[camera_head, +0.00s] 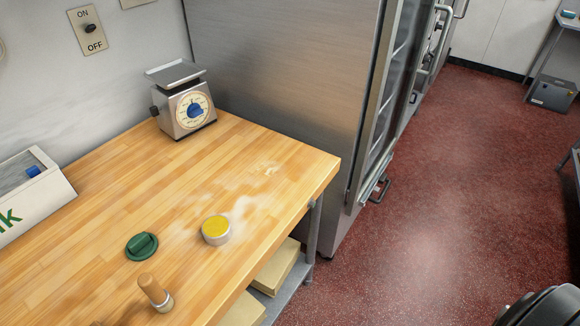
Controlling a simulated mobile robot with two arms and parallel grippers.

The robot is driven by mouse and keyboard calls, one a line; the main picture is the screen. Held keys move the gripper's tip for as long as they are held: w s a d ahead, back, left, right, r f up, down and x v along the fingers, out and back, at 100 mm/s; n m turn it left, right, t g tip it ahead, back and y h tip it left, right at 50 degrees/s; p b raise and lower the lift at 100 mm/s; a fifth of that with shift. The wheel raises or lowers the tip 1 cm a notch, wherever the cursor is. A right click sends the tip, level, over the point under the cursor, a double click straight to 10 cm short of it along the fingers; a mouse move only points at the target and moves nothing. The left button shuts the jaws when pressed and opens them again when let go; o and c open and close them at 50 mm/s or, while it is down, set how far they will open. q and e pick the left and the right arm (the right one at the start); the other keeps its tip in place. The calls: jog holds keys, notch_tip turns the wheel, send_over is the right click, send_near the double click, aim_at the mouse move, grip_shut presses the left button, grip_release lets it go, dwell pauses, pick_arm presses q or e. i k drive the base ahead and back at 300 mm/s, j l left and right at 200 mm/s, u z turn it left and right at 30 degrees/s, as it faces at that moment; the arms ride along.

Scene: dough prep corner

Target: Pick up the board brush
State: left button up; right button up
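A short upright wooden handle with a pale metal-looking collar at its lower end (153,291) stands near the front of the wooden worktop (95,225). It may be the board brush, but I see no bristles and cannot be sure. To its upper left lies a green round piece with a raised grip (142,245). To its upper right is a low round pale piece with a yellow top (216,230). Neither of my grippers is in view.
A dial scale (186,105) stands at the worktop's back. A white box with green lettering (32,198) is at the left. A steel cabinet (277,80) borders the worktop's far end. Flour dusts the right part. Red floor (445,190) lies open at the right.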

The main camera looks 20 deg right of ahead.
aim_at(161, 298)
jog(key=k+z, duration=0.25)
jog(key=k, duration=0.25)
jog(key=k+l+z, duration=0.25)
jog(key=k, duration=0.2)
